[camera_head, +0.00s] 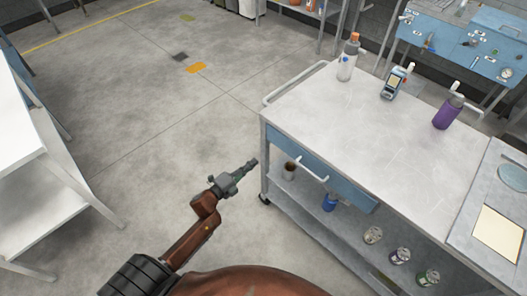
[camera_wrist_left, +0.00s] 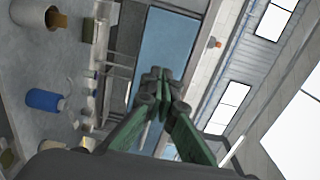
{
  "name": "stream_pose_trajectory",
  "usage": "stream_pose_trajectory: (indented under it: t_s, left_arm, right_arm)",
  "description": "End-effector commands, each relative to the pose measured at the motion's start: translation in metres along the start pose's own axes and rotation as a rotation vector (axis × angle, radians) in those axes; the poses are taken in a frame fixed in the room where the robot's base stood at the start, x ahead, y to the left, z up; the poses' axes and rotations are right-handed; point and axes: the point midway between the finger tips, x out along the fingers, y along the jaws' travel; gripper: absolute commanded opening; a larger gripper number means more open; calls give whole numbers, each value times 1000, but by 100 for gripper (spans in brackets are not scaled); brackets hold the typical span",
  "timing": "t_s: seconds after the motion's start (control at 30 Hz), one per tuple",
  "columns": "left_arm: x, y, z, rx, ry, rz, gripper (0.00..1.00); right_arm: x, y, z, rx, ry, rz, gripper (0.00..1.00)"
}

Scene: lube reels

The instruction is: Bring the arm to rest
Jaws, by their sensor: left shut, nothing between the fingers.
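My left gripper (camera_head: 249,165) is shut and empty in the head view. It hangs in the air at the left of the workbench cart, apart from it and from the drawer handle (camera_head: 313,169). In the left wrist view its green fingers (camera_wrist_left: 163,85) meet at their tips with nothing between them. My left arm (camera_head: 188,243) reaches up from the lower left. My right gripper is not in view.
The cart top (camera_head: 375,145) holds a grey bottle (camera_head: 347,62), a handheld device (camera_head: 393,84) and a purple bottle (camera_head: 446,113). Its lower shelf holds several cans and a blue container (camera_head: 330,202). A white table (camera_head: 28,175) stands left. Floor between is clear.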

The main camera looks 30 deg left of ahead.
Motion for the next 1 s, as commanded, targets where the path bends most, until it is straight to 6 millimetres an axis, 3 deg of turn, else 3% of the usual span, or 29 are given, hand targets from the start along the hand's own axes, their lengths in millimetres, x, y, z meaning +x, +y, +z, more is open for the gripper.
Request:
stream_pose_trajectory:
  t_s: [0.27, 0.37, 0.43, 0.57, 0.67, 0.8, 0.87, 1.0]
  left_arm:
    - [-4, 0, 0, -1, -2, 0, 0]
    - [-6, 14, 4, -29, -16, 23, 0]
    - [-12, 38, 9, -78, -42, 63, 0]
    - [-36, 112, 21, -234, -128, 185, 0]
    - [-65, 179, 26, -375, -216, 293, 0]
    - [-118, 268, 21, -562, -346, 438, 0]
    - [-143, 303, 16, -635, -404, 496, 0]
    - [-212, 378, -4, -800, -549, 630, 0]
  right_arm:
    - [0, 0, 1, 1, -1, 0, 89]
    - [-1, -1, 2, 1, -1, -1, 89]
    - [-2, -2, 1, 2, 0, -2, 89]
    - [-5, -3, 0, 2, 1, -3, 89]
    - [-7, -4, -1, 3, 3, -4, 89]
    - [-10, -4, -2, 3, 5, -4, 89]
    - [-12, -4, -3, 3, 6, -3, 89]
    - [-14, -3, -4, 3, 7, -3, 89]
